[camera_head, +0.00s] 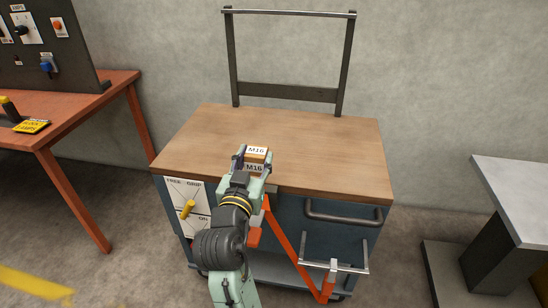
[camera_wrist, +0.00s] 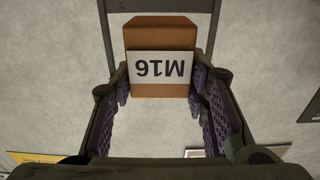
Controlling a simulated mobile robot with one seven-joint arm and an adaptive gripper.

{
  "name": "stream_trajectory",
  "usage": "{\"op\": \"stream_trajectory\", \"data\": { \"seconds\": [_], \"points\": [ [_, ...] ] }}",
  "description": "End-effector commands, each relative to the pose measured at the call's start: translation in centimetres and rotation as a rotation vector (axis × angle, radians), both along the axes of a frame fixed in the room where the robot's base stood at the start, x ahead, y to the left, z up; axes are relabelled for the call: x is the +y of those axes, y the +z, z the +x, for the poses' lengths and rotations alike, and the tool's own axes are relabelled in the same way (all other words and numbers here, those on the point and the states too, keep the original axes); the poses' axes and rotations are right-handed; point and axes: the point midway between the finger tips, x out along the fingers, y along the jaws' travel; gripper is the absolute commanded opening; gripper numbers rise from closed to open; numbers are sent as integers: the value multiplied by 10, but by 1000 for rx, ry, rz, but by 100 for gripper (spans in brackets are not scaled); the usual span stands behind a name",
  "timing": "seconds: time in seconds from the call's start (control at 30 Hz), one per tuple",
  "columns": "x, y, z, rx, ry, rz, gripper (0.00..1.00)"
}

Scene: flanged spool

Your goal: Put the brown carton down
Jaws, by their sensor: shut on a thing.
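The brown carton (camera_head: 257,151) bears a white label reading M16. In the head view it is over the front part of the wooden top (camera_head: 290,135) of a blue workbench cart. I cannot tell whether its underside touches the wood. My gripper (camera_head: 254,162) is shut on the carton and partly hides it from the head camera. In the wrist view the carton (camera_wrist: 160,35) sits between the far ends of the two purple-padded fingers (camera_wrist: 160,85), its M16 label upside down.
The wooden top is otherwise clear. A dark upright frame (camera_head: 288,93) stands at its back edge. An orange table (camera_head: 65,128) with a switch panel (camera_head: 45,50) is at the left. A grey-topped stand (camera_head: 518,195) is at the right. A handle (camera_head: 343,215) sticks out from the cart's front.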

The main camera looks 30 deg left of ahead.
Motion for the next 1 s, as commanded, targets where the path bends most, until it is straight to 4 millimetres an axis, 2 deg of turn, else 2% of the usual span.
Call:
{"op": "stream_trajectory", "data": {
  "seconds": [0.03,0.17,0.27,0.7,0.83,1.0],
  "points": [
    [0,-14,0,-3,0,2,2],
    [-1,-20,2,-3,-1,2,2],
    [-6,-20,13,-2,-3,1,2],
    [-54,-28,116,-1,-5,0,2],
    [-62,-30,137,-3,-2,2,2],
    [-67,-36,146,-2,0,1,2]
  ]
}}
